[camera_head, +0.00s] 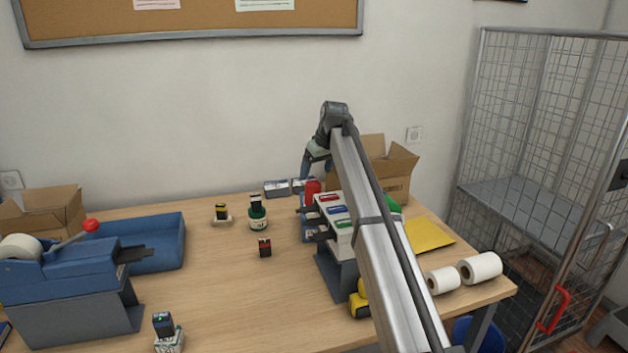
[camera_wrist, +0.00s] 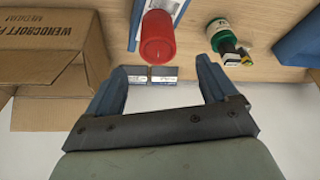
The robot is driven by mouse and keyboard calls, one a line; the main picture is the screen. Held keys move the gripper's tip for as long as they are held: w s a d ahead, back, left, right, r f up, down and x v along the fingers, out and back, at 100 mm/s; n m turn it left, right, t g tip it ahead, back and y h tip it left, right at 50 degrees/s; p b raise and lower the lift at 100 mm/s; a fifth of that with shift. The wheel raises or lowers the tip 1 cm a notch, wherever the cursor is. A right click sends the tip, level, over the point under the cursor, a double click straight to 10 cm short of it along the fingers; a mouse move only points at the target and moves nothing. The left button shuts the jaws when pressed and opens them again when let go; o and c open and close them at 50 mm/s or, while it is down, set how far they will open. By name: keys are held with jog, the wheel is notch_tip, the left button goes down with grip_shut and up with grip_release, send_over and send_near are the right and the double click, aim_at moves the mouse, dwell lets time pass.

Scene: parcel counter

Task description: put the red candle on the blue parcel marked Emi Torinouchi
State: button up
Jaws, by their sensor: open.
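The red candle (camera_head: 312,187) is behind my arm's end, partly hidden in the head view. In the wrist view the candle (camera_wrist: 158,38) shows just beyond the fingertips, not between them. A blue-edged flat thing with a white label (camera_wrist: 152,10) lies beside or under it; its name is unreadable, and I cannot tell whether the candle rests on it. Blue also shows below the candle in the head view (camera_head: 306,229). My gripper (camera_wrist: 161,66) is open and empty; in the head view it (camera_head: 305,170) is partly hidden by the arm.
Two small labelled boxes (camera_head: 276,188) stand at the table's back. A cardboard box (camera_head: 396,188) stands behind my arm. A blue tray (camera_head: 160,258) is farther left. The front middle is clear.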

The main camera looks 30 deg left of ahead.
jog(key=shift+v, duration=1.25)
